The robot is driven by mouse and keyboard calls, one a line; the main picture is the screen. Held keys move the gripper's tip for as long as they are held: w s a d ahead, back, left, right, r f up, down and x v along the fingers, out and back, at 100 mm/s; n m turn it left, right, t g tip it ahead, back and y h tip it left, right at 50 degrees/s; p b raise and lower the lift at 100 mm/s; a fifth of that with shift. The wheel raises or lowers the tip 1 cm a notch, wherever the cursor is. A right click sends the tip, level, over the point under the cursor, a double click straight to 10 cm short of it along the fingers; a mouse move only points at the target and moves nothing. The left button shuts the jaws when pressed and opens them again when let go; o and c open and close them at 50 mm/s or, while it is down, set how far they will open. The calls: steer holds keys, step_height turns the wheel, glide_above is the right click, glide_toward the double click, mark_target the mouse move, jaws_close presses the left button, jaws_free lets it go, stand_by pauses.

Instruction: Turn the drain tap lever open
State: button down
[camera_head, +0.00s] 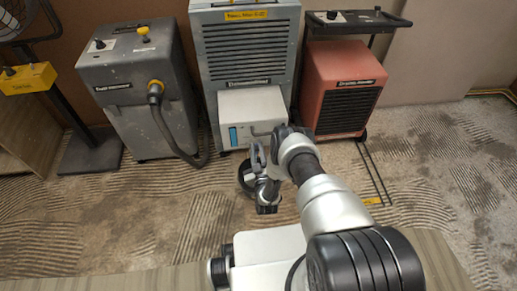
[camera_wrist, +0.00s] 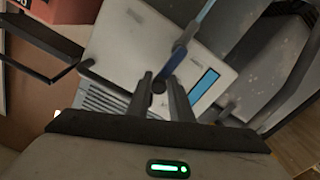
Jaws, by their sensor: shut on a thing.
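The drain tap lever (camera_wrist: 172,62) looks like a narrow blue piece in the wrist view, with a grey bar running up from it to the top edge. My gripper (camera_wrist: 160,82) has its two dark fingers closed about the lever's lower end. A dark round part shows between the fingers. The pale tank (camera_wrist: 140,45) with a blue level window lies behind; it also shows in the head view (camera_head: 262,103), low on the grey dehumidifier (camera_head: 248,45). In the head view my gripper (camera_head: 257,153) is just in front of the tank, and the lever cannot be made out clearly.
A grey machine with a hose (camera_head: 140,90) stands to the left, and its hose reaches the floor near the tank. A red dehumidifier (camera_head: 340,80) stands close on the right. The ridged floor (camera_head: 430,190) at the right is mostly clear.

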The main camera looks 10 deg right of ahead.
steer(key=shift+s+d+f, duration=0.1)
steer(key=shift+f, duration=0.05)
stand_by(0.4)
steer(key=c, duration=1.8)
jaws_free()
steer(key=shift+o, duration=0.8)
